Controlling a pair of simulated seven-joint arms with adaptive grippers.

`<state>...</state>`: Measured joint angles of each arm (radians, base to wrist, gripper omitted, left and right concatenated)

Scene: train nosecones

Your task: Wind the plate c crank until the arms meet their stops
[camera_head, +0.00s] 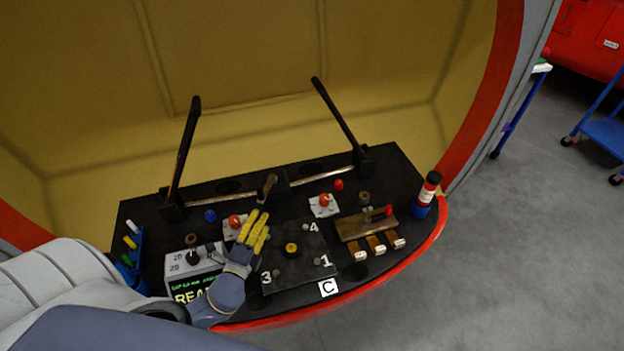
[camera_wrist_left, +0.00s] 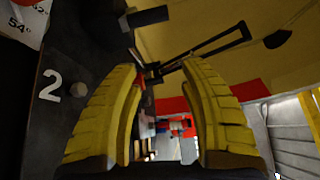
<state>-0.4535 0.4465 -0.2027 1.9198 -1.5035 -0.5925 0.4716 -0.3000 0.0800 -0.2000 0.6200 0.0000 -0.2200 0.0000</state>
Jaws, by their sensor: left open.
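A short brown handle, apparently the crank (camera_head: 267,186), stands upright behind the plate, between two pale rods. My left gripper (camera_head: 258,219) has open yellow fingers over the plate's back left corner, apart from the crank. In the wrist view the open fingers (camera_wrist_left: 160,66) hold nothing.
A lit display box (camera_head: 190,280) stands left of my gripper. White blocks with red knobs (camera_head: 323,203) flank the plate. A yellow curved shell (camera_head: 290,50) closes the back.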

